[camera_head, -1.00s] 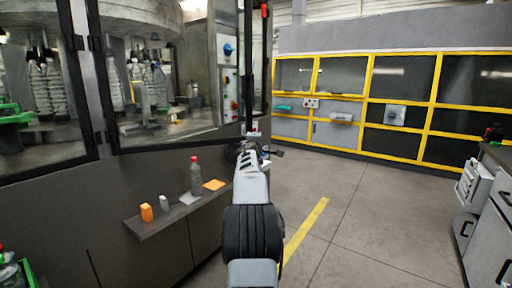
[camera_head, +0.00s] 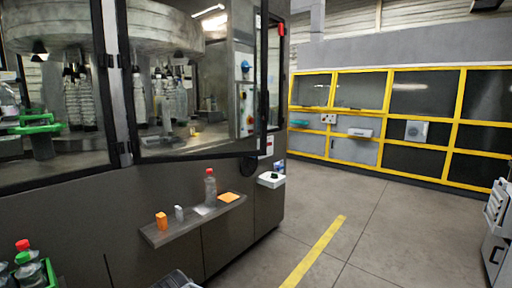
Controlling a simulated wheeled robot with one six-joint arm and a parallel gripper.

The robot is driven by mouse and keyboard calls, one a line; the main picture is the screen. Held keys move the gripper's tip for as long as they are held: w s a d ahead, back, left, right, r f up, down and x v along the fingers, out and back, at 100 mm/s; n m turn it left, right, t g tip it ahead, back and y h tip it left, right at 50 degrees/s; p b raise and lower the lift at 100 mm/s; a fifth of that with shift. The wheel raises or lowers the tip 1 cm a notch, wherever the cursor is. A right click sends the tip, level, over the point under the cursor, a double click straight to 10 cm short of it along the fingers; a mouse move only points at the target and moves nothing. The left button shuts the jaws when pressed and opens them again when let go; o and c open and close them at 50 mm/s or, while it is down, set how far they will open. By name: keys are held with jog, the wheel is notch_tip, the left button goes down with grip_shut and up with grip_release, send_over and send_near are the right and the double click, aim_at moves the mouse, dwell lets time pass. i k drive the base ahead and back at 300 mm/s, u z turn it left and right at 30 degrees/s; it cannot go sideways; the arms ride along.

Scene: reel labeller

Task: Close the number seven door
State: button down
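The labelling machine has black-framed glass doors along its side. One glass door (camera_head: 190,140) is at the middle of the machine front, and another glass door (camera_head: 55,172) is to its left. I cannot read a number on either door, so I cannot tell which is number seven. The middle door's lower right corner seems to stand out from the machine body, but I cannot be sure how far it is open. My gripper is not in view. A grey and black piece at the bottom edge may be part of my arm.
A shelf (camera_head: 170,235) juts from the machine front with a red-capped bottle (camera_head: 210,188), an orange item (camera_head: 161,221) and an orange pad (camera_head: 229,197). A white tray (camera_head: 270,180) sticks out at the machine's corner. Bottles (camera_head: 30,270) stand lower left. The floor (camera_head: 370,235) is clear.

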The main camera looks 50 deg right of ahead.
aim_at(124, 60)
jog(key=u, duration=0.25)
jog(key=k, duration=0.25)
jog(key=z, duration=1.1)
jog(key=i, duration=0.8)
